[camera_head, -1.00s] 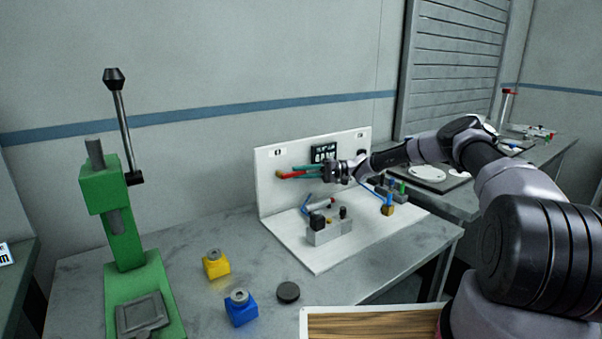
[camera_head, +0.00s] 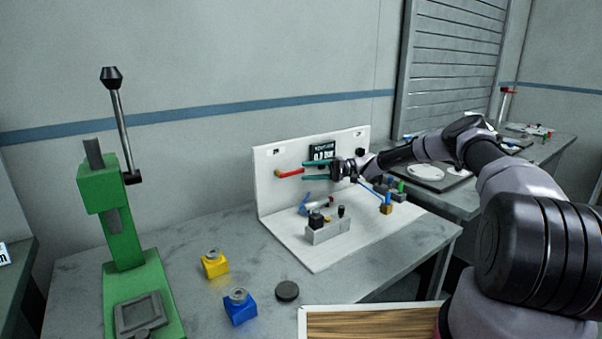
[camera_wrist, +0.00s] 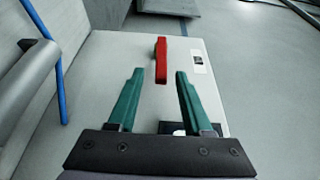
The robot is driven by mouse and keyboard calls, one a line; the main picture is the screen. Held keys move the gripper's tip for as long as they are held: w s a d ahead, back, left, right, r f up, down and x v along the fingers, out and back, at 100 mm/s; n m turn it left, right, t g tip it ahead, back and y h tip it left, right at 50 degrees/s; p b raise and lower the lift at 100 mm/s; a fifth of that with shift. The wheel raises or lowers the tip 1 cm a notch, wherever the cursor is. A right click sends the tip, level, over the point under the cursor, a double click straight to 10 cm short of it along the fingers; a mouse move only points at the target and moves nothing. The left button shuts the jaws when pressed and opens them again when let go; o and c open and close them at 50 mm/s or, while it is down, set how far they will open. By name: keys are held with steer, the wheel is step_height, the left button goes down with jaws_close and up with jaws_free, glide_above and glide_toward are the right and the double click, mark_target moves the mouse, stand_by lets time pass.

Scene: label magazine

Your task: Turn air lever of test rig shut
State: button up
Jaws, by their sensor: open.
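The red air lever (camera_head: 290,173) sits on the upright white panel of the test rig (camera_head: 264,205), pointing sideways to the right from its pivot at the left. It also shows in the wrist view (camera_wrist: 161,60), ahead of and roughly between my fingertips. My gripper (camera_head: 308,171) is open, its two green fingers apart, one above the other in the head view. In the wrist view my gripper (camera_wrist: 156,75) holds nothing, and the lever's near end lies close to the level of the fingertips. I cannot tell whether either finger touches it.
A dark display (camera_head: 322,152) is on the panel behind my gripper. A grey block (camera_head: 328,232) and a blue hose (camera_wrist: 55,70) are on the rig. A green press (camera_head: 125,230), a yellow block (camera_head: 215,265) and a blue block (camera_head: 240,308) stand left on the table.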

steer(key=v, duration=0.7)
steer(key=shift+s, duration=0.1)
steer(key=s+a+r+t+h, duration=0.1)
steer(key=s+a+r+h, duration=0.1)
steer(key=s+r+h, duration=1.15)
steer(key=s+d+r+m+t, duration=0.2)
steer(key=s+d+r, duration=0.3)
steer(key=s, duration=0.4)
steer(key=s+d+r+m+t+h, duration=0.1)
steer(key=s+d+r+t, duration=0.3)
steer(key=s, duration=0.6)
steer(key=s+d+r+m+t+h, duration=0.1)
steer(key=s+d+r+m+t, duration=0.2)
steer(key=s+d+r, duration=0.3)
steer(key=s+r+t, duration=0.1)
steer(key=s+r, duration=0.1)
steer(key=s, duration=0.2)
steer(key=shift+d+r, duration=0.25)
